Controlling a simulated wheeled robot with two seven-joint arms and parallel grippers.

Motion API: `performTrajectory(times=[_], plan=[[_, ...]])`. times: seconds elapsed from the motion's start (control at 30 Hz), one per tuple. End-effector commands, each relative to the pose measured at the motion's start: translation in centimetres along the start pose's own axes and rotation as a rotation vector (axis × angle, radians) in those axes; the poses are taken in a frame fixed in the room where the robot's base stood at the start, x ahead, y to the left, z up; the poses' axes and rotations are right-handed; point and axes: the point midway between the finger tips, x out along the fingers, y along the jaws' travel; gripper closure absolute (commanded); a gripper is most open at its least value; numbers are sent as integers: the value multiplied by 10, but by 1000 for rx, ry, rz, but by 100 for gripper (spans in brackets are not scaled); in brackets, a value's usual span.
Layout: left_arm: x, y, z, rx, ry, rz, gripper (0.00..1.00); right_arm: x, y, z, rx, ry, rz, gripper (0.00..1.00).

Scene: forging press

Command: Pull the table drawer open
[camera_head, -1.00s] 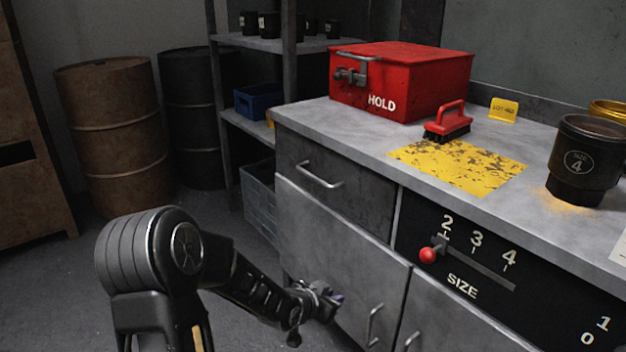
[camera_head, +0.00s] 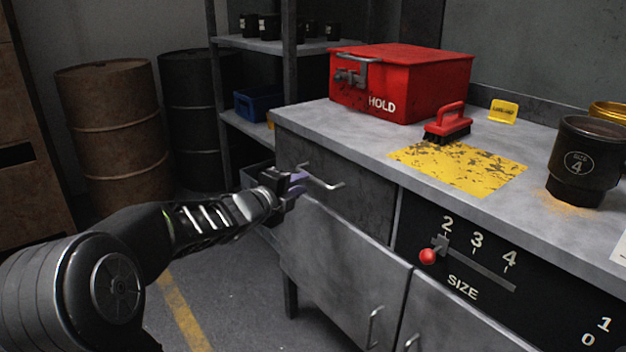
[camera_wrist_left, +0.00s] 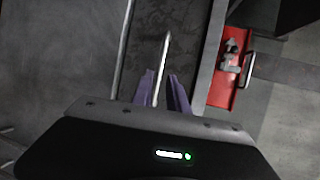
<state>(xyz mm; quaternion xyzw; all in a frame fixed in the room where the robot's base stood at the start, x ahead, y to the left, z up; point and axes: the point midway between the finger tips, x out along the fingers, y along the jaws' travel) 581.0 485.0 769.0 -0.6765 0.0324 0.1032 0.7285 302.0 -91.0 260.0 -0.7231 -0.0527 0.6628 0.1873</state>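The table drawer (camera_head: 345,199) is a dark grey front under the left end of the worktop, and it sits flush in the cabinet. Its bar handle (camera_head: 328,185) is thin, pale metal. My left gripper (camera_head: 299,184) is at the left end of this handle, in front of the drawer. In the left wrist view the handle (camera_wrist_left: 166,55) runs between the two purple fingers of my left gripper (camera_wrist_left: 165,90), with gaps beside it, so the fingers look open around it. My right gripper is not in view.
The worktop (camera_head: 310,115) carries a red HOLD box (camera_head: 420,85), a red brush (camera_head: 447,125) and a dark size 4 cup (camera_head: 585,160). Cabinet doors (camera_head: 340,265) lie below the drawer. A shelf (camera_head: 245,125) and barrels (camera_head: 110,130) stand at the left. Floor is clear before the cabinet.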

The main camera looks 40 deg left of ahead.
Motion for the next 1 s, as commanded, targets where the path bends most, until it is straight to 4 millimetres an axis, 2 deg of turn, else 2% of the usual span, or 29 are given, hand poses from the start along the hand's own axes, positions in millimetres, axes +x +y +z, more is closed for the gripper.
performTrajectory(times=[0.3, 0.43, 0.8, 1.0], plan=[[48, 3, -1, -2, 2, 1, 81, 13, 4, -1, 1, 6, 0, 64], [63, 2, -1, -2, 2, 1, 81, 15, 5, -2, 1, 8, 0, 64], [68, 1, -1, -2, 0, 1, 81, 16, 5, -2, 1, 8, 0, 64], [68, 1, -1, -2, 0, 1, 98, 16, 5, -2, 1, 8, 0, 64]])
